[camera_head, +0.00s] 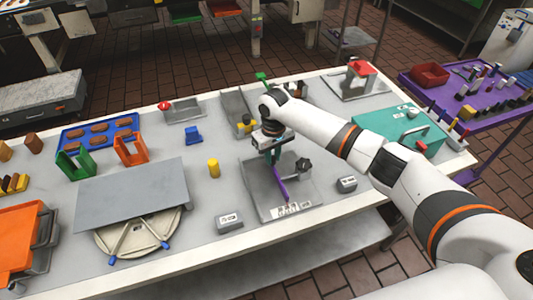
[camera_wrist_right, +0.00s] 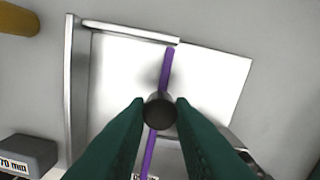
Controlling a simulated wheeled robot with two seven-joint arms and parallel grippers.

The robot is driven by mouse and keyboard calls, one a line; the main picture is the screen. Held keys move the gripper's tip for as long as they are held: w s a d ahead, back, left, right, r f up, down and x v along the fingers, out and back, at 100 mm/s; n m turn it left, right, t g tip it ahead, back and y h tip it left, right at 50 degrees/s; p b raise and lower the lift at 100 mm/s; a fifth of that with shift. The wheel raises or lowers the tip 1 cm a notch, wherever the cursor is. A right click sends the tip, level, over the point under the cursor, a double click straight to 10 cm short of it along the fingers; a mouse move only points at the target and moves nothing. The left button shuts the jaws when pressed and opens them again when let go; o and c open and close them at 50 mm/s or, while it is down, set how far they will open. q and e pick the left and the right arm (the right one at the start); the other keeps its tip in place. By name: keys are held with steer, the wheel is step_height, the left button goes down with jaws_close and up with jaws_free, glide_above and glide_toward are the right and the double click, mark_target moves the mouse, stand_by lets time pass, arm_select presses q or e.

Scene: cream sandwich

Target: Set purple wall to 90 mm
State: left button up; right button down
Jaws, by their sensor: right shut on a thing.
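The purple wall (camera_head: 279,184) is a thin upright strip standing across a grey metal tray (camera_head: 262,205) near the table's front edge. In the right wrist view the purple wall (camera_wrist_right: 150,150) runs as a slanted line over the pale tray floor, with a dark round knob (camera_wrist_right: 160,111) at its middle. My right gripper (camera_head: 272,150) is above the tray, pointing down. In the wrist view its green fingertips (camera_wrist_right: 160,108) are closed on the knob from both sides. A block marked 70 mm (camera_wrist_right: 27,155) lies left of the tray. My left gripper is out of view.
Another small grey block (camera_head: 346,184) lies right of the tray. A yellow cylinder (camera_head: 213,168) stands to its left. A grey sheet (camera_head: 132,193) covers part of a round plate. A teal box (camera_head: 400,130) stands at right, beyond my right arm.

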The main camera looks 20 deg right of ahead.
steer(key=shift+d, duration=0.5)
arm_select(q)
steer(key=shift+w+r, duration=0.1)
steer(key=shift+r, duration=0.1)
arm_select(e)
steer(key=c, duration=1.3)
jaws_free()
steer(key=shift+a, duration=0.1)
steer(key=shift+o, duration=0.2)
steer(key=shift+r, duration=0.1)
arm_select(q)
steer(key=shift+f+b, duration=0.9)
steer(key=shift+b, duration=0.1)
arm_select(e)
step_height(320, 180, up, 12)
steer(key=shift+f, duration=0.2)
